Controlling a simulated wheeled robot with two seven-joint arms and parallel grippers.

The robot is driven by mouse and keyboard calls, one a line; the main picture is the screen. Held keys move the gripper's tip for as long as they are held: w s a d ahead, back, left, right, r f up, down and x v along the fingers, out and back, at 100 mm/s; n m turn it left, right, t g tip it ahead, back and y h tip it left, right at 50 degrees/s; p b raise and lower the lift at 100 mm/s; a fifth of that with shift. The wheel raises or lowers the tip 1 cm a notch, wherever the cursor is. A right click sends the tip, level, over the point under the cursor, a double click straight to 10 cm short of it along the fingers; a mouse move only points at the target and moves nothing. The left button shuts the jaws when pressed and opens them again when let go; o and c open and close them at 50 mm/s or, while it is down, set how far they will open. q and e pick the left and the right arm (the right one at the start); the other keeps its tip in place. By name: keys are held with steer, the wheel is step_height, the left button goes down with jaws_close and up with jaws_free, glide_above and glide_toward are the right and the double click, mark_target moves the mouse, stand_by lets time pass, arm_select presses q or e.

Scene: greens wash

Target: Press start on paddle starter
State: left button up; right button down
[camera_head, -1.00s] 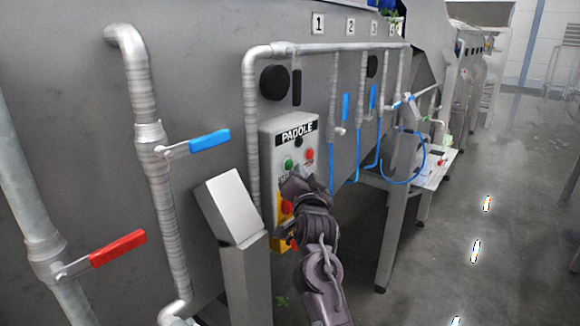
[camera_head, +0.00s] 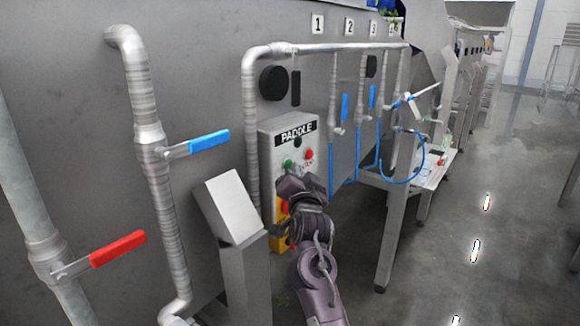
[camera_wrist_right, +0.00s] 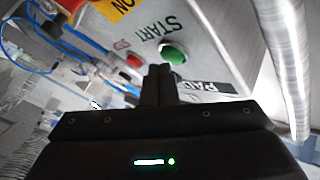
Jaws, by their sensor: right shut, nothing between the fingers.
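The paddle starter (camera_head: 268,150) is a grey box on the machine wall, with a black PADDLE label (camera_head: 296,133). Its green start button (camera_head: 288,163) shows at the left, level with a red button (camera_head: 309,154) at the right. My right gripper (camera_head: 290,180) is shut and empty, just below the green button in the head view. In the right wrist view the closed fingertips (camera_wrist_right: 158,70) lie beside the green button (camera_wrist_right: 174,54), near the word START (camera_wrist_right: 160,27). I cannot tell whether they touch. My gripper partly hides the box's lower part. My left gripper is not in view.
A slanted metal post (camera_head: 232,210) stands close to the left of the box. A vertical pipe (camera_head: 250,120) runs along its left side. Valves with blue (camera_head: 208,141) and red (camera_head: 118,248) handles are further left. Open floor (camera_head: 500,230) lies to the right.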

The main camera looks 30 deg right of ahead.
steer(key=shift+w+a+r, duration=0.1)
steer(key=shift+a+r, duration=0.05)
steer(key=shift+r, duration=0.3)
stand_by(0.9)
steer(key=shift+f, duration=0.2)
steer(key=shift+f, duration=0.25)
steer(key=s, duration=0.1)
steer(key=s+d, duration=0.1)
steer(key=s, duration=0.2)
steer(key=shift+s+d+f, duration=0.1)
steer(key=shift+s+d, duration=0.2)
steer(key=shift+d, duration=0.05)
steer(key=shift+d, duration=0.1)
stand_by(0.5)
